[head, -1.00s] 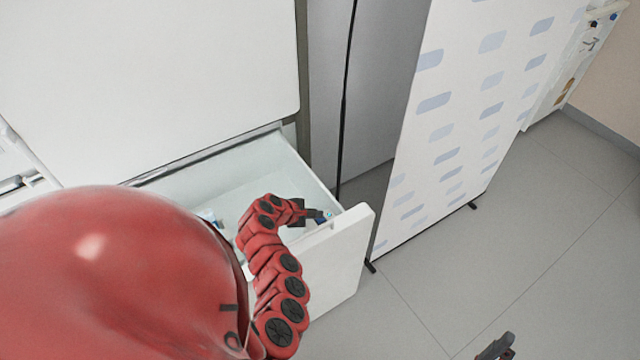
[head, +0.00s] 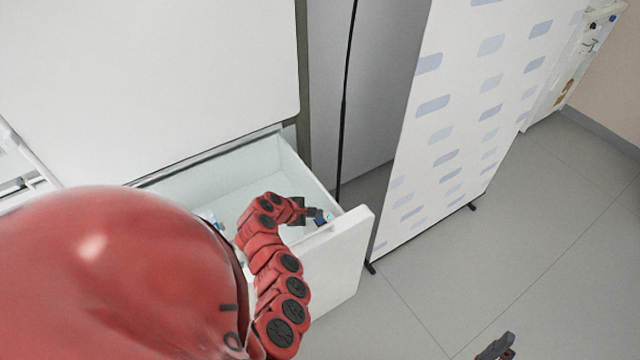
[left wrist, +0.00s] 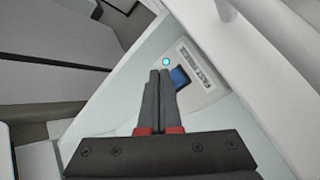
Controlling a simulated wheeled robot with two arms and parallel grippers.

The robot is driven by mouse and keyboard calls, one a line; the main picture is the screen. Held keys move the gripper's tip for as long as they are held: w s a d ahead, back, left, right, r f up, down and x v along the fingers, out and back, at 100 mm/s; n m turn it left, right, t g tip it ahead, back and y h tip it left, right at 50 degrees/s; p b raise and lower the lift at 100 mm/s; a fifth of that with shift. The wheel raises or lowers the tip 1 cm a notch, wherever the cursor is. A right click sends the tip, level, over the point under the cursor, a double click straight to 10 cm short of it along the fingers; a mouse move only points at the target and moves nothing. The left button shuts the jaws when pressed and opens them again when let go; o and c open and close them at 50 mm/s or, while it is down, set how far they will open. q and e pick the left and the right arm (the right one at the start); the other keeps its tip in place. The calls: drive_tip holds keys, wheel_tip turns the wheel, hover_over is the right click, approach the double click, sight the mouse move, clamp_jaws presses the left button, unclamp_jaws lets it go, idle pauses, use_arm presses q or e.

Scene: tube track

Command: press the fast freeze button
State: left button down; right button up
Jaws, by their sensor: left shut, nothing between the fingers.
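The white freezer drawer (head: 345,262) is pulled open. On its inner front wall, the left wrist view shows a small round cyan-lit button (left wrist: 166,61), a blue square (left wrist: 180,77) and a printed label (left wrist: 194,66) too small to read. The cyan spot also shows in the head view (head: 328,215). My left gripper (head: 316,213) is over the drawer's front corner. In the left wrist view its fingers (left wrist: 160,74) are together and empty, with the tips just short of the lit button in the picture; contact cannot be told. A dark piece, likely my right gripper (head: 497,347), shows at the bottom edge.
The white freezer body (head: 150,80) rises behind the drawer. A white panel with blue-grey marks (head: 460,110) stands on feet to the right. Grey floor (head: 530,260) is clear at the right. Small items in the drawer are mostly hidden by my arm.

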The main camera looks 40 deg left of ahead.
sight(316, 221)
use_arm(q)
drive_tip(key=shift+r+p, duration=1.65)
drive_tip(key=shift+r, duration=0.95)
drive_tip(key=shift+f, duration=0.1)
